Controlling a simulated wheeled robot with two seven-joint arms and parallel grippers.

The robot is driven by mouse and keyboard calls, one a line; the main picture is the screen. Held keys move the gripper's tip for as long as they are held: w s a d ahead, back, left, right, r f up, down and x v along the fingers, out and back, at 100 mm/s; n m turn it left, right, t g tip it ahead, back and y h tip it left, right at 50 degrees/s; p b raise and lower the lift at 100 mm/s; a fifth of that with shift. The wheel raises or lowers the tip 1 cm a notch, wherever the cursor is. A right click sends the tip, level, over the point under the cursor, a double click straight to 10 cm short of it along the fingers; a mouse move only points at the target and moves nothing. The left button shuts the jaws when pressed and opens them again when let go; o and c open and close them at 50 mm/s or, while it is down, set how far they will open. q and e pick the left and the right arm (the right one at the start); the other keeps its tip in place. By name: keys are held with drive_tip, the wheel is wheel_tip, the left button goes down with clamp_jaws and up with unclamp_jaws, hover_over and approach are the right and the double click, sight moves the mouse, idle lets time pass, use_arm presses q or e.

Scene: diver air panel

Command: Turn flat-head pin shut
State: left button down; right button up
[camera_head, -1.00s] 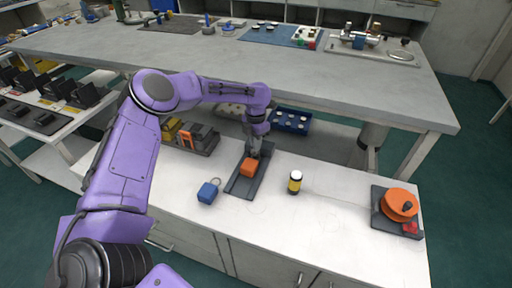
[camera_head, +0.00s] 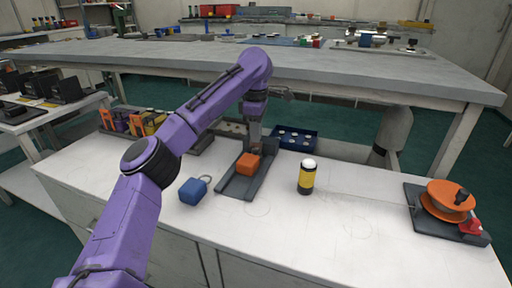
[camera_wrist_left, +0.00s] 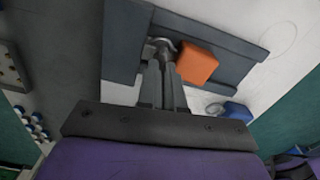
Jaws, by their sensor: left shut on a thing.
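A dark grey panel (camera_head: 233,187) lies on the white bench, with an orange block (camera_head: 247,164) on it. In the left wrist view the panel (camera_wrist_left: 120,40) runs across the top and the orange block (camera_wrist_left: 197,64) is to the right of my fingers. My left gripper (camera_head: 251,146) reaches down to the panel behind the orange block. In the left wrist view its fingers (camera_wrist_left: 162,72) are shut on a small grey metal part (camera_wrist_left: 160,46), seemingly the flat-head pin. The fingers hide most of it, so its turn angle cannot be told. My right gripper is out of view.
A blue padlock (camera_head: 194,190) lies left of the panel. A yellow-and-black bottle (camera_head: 307,176) stands to the right. An orange reel (camera_head: 447,199) on a dark base is at the far right. A blue tray (camera_head: 295,138) is behind. The bench front is clear.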

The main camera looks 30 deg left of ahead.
use_arm(q)
drive_tip(key=shift+a+r+m+b, duration=0.15)
drive_tip(key=shift+m+b, duration=0.4)
drive_tip(key=shift+m, duration=0.05)
drive_tip(key=shift+r, duration=0.1)
drive_tip(key=c, duration=1.3)
unclamp_jaws()
wheel_tip(320, 180, up, 10)
drive_tip(key=p, duration=0.8)
drive_tip(key=shift+r+p, duration=0.15)
drive_tip(key=shift+p, duration=0.2)
